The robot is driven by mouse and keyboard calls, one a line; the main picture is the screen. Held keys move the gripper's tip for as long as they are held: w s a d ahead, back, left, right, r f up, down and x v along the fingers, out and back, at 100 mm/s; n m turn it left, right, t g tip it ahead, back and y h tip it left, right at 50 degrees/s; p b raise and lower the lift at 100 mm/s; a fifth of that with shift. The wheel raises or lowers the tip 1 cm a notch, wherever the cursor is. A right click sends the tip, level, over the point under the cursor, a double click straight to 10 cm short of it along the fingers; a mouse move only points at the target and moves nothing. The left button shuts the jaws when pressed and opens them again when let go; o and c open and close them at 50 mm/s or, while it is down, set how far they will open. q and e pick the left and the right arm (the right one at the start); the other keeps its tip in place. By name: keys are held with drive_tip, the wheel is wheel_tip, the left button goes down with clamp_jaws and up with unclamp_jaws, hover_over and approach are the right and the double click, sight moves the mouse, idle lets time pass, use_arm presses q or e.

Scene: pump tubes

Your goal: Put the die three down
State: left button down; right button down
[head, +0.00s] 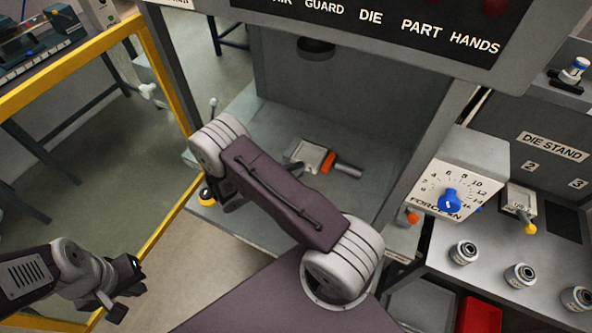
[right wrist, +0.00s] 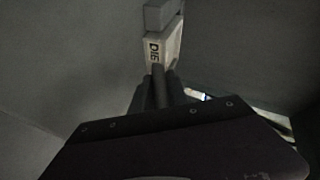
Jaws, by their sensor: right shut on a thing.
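In the right wrist view my right gripper (right wrist: 163,88) is shut on the dark handle of a pale block-shaped die (right wrist: 165,48) marked "D16". In the head view this gripper is hidden behind my own right arm. A pale plate (head: 309,154) with an orange piece and a grey cylinder shows just past that arm, inside the press; I cannot tell whether it is the held die. The die stand (head: 551,147) at the right has places marked 2 and 3. Another die (head: 520,202) with a yellow knob sits there, beside a dark recess (head: 564,222). My left gripper (head: 130,297) looks open and empty at the lower left.
The press (head: 270,70) has grey walls close around its bed. A control box (head: 455,187) with a blue dial stands between press and stand. Three metal cylinders (head: 520,275) stand on the right bench, above a red bin (head: 480,315). A yellow frame (head: 70,67) runs along the left.

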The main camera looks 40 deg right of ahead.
drive_tip(key=shift+s, duration=0.1)
drive_tip(key=c, duration=1.6)
unclamp_jaws()
drive_tip(key=shift+o, duration=0.2)
